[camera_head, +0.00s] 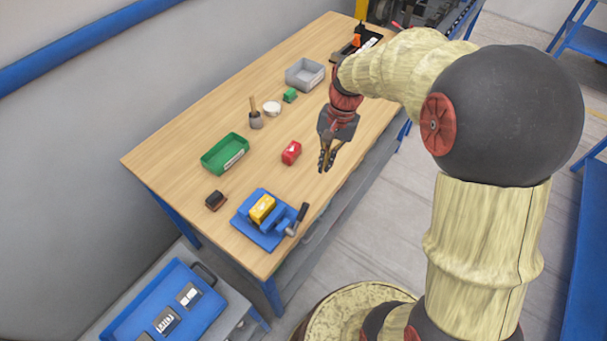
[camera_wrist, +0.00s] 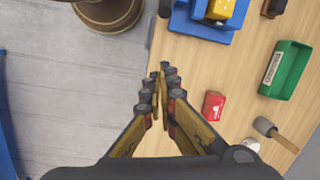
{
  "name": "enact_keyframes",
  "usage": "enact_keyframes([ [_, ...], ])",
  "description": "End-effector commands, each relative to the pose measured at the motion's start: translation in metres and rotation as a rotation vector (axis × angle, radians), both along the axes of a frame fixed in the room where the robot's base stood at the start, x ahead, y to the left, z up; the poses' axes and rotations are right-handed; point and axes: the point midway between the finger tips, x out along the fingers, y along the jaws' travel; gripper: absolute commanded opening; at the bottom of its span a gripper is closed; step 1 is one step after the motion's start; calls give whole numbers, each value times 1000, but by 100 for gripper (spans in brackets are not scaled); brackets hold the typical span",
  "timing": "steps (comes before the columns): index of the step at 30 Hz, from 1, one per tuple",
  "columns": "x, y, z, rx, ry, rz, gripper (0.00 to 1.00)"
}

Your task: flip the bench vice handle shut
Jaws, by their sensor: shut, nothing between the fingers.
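The blue bench vice (camera_head: 264,226) sits near the front corner of the wooden table, with a yellow block (camera_head: 262,208) at its jaws. Its dark-gripped handle (camera_head: 301,214) sticks up at a slant on the vice's right side. My gripper (camera_head: 325,168) is shut and empty above the table's right edge, apart from the vice. It also shows in the wrist view (camera_wrist: 163,84), fingertips together.
A red block (camera_head: 291,152) lies left of my gripper. Bare wood lies between gripper and vice.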

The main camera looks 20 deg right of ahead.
Motion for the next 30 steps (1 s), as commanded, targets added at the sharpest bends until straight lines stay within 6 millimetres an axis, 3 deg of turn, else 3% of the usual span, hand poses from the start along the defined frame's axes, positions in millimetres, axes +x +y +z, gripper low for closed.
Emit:
enact_keyframes([
  [18, -1, 3, 0, 3, 16, -75, 0],
  [23, -3, 6, -19, 4, 19, -73, 0],
  [30, -5, 14, -64, 4, 18, -73, 0],
])
